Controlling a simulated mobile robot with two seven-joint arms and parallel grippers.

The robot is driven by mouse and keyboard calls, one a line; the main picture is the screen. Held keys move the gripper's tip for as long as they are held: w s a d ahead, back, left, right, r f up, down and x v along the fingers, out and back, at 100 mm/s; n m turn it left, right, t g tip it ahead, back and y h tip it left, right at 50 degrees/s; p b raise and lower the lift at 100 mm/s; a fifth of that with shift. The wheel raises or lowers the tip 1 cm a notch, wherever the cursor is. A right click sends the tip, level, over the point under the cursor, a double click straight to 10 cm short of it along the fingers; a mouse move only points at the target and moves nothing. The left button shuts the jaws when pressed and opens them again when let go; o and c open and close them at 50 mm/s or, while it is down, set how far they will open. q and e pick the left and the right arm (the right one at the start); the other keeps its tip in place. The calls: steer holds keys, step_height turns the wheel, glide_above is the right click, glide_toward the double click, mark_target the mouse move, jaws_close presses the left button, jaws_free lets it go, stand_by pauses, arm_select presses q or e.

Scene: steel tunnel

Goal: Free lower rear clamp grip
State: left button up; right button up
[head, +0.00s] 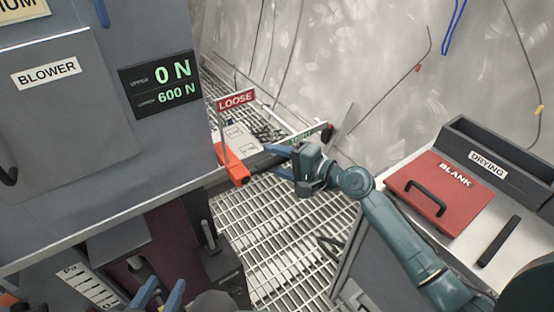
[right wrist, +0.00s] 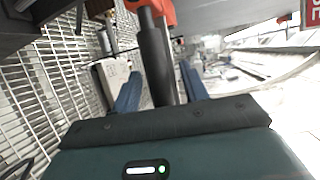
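The clamp lever has an orange-red head (head: 232,165) at the right edge of the grey machine and a dark grip (head: 260,162) pointing right. Its grip (right wrist: 157,65) also shows in the right wrist view, running between my fingers. My right gripper (head: 279,160) is open, with its blue fingers on either side of the grip; I see gaps, so it does not appear clamped.
A display (head: 160,84) reads upper 0 N and lower 600 N. A BLOWER panel (head: 70,115) is on the machine at left. At right, a red BLANK plate (head: 438,192) lies before a grey DRYING box (head: 500,165). Open grating floor (head: 285,235) lies between.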

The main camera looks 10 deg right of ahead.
jaws_close()
arm_select(q)
steer(key=shift+r, duration=0.2)
stand_by(0.3)
